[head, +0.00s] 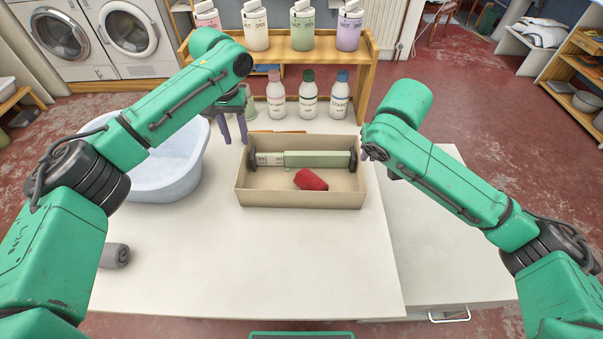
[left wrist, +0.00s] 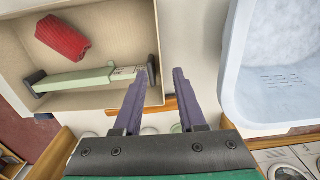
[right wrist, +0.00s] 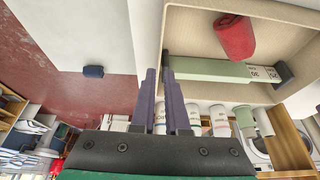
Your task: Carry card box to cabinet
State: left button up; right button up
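The card box (head: 300,199) stands upright on the white table, open at the top. It holds a pale green bar-like device (head: 318,159) with dark ends and a red roll (head: 311,180). My left gripper (head: 233,128) is open at the box's left wall. In the left wrist view its fingers (left wrist: 160,85) are wide apart near the wall. My right gripper (head: 369,152) is at the right wall, mostly hidden by its arm. In the right wrist view its fingers (right wrist: 160,85) are close together with the wall's rim between them. A white cabinet (head: 440,290) with a handle adjoins the table's right side.
A pale blue basin (head: 165,175) is left of the box. Bottles (head: 308,95) and a wooden shelf (head: 320,55) stand behind it. A grey roll (head: 115,255) lies at front left. The table front is clear. A small dark object (right wrist: 93,71) shows in the right wrist view.

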aim_at(247, 176)
pick_arm(q)
notch_tip(247, 176, down, 12)
jog(key=shift+r, duration=0.15)
pick_arm(e)
jog(key=x, duration=1.1)
jog(key=shift+w+f, duration=0.15)
jog(key=shift+f, duration=0.15)
pick_arm(q)
jog(key=shift+s, duration=0.1)
jog(key=c, duration=0.4)
pick_arm(e)
grip_shut()
pick_arm(q)
grip_shut()
jog(key=shift+r, duration=0.15)
pick_arm(e)
jog(key=shift+r, duration=0.1)
